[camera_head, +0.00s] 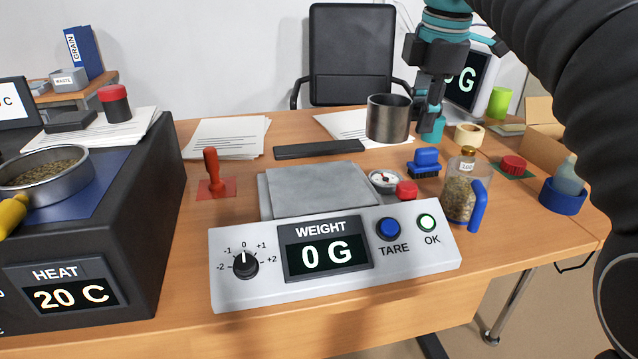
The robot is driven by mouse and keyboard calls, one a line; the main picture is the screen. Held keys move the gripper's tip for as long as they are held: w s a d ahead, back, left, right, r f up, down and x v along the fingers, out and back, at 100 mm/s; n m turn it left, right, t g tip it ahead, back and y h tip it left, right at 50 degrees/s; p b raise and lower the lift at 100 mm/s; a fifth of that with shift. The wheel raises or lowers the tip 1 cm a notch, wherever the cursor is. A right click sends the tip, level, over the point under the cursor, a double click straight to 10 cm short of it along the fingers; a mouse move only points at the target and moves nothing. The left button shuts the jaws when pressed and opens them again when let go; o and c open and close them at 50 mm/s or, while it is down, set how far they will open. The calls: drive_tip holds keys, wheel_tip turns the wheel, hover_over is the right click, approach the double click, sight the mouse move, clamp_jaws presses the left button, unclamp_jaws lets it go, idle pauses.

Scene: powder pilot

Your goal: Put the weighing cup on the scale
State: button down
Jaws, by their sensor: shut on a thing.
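The weighing cup (388,122) is a dark grey metal cup, upright and held in the air behind and to the right of the scale plate. My gripper (428,115) is shut on the cup's right side. The scale (335,262) stands at the front of the desk, with a bare grey square plate (316,188) on it. Its display reads 0 G.
A glass jar of grains (460,195), a blue brush (424,163) and a small gauge (384,180) stand right of the plate. A red stamp (211,172) stands to its left. The black heater (120,220) with a metal pan (47,178) fills the left.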

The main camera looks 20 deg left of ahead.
drive_tip(key=shift+a+f+n, duration=0.15)
drive_tip(key=shift+n, duration=0.25)
hover_over(345, 179)
drive_tip(key=f, duration=0.4)
drive_tip(key=f+b, duration=0.1)
drive_tip(key=f, duration=0.1)
drive_tip(key=shift+s+d+f, duration=0.25)
drive_tip(key=shift+f, duration=0.1)
drive_tip(key=shift+f+b, duration=0.45)
drive_tip(key=shift+f, duration=1.6)
drive_tip(key=shift+f, duration=0.1)
drive_tip(key=c, duration=1)
unclamp_jaws()
drive_tip(key=shift+o, duration=0.2)
wheel_tip(345, 179, up, 12)
drive_tip(key=s+d+p, duration=0.1)
drive_tip(key=s+p, duration=0.1)
drive_tip(key=shift+d, duration=0.2)
